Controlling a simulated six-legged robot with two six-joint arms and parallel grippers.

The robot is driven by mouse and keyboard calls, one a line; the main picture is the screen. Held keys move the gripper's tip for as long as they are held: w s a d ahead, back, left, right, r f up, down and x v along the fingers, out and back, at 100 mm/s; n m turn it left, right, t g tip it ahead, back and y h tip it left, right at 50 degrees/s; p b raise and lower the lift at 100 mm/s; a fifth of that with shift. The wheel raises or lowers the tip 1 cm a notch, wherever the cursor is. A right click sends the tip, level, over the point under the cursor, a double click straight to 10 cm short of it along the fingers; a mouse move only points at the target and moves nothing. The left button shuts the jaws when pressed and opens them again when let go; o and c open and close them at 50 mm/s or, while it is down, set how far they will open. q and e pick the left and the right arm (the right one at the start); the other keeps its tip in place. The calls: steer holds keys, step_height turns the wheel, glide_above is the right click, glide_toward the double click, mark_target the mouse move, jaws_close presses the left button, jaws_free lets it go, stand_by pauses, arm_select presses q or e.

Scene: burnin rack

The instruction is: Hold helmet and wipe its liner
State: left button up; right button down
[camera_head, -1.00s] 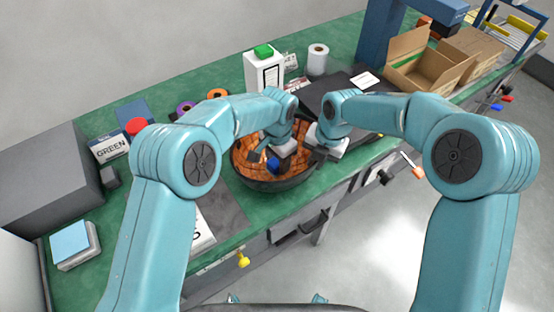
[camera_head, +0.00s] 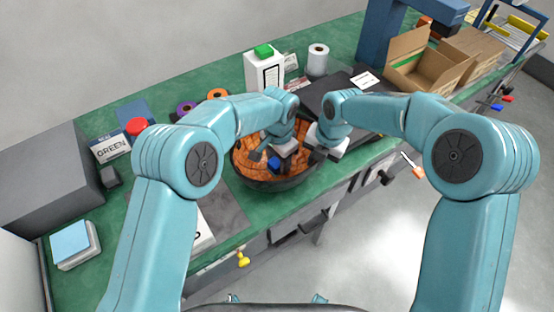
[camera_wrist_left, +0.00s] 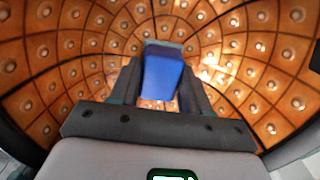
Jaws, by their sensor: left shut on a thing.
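The helmet (camera_head: 273,185) lies open side up on the green bench, a dark bowl with an orange, tiled and studded liner (camera_head: 243,158). My left gripper (camera_head: 266,161) reaches down inside it, shut on a small blue block (camera_head: 273,164). In the left wrist view the blue block (camera_wrist_left: 163,75) sits between the dark fingers, with the studded liner (camera_wrist_left: 75,45) curving all around. Whether the block touches the liner is not clear. My right gripper (camera_head: 317,157) is at the helmet's right rim; its fingertips are too small and partly hidden to tell their state.
A white carton with a green cap (camera_head: 264,70) and a white roll (camera_head: 318,60) stand behind the helmet. A black flat case (camera_head: 345,98) lies close behind my right gripper. Open cardboard boxes (camera_head: 425,70) stand at right, a grey box (camera_head: 45,175) at left.

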arm_select(q)
steer(key=shift+w+d, duration=0.3)
steer(key=shift+d, duration=0.2)
steer(key=shift+s+a, duration=0.55)
steer(key=shift+a, duration=0.3)
steer(key=shift+w+d+f, duration=0.2)
steer(key=shift+w+d, duration=0.25)
steer(key=shift+d, duration=0.35)
steer(key=shift+s+a, duration=0.55)
steer(key=shift+a, duration=0.3)
steer(key=shift+w+d+r, duration=0.2)
steer(key=shift+w+d, duration=0.15)
steer(key=shift+d, duration=0.1)
steer(key=shift+r, duration=0.1)
step_height(320, 180, up, 14)
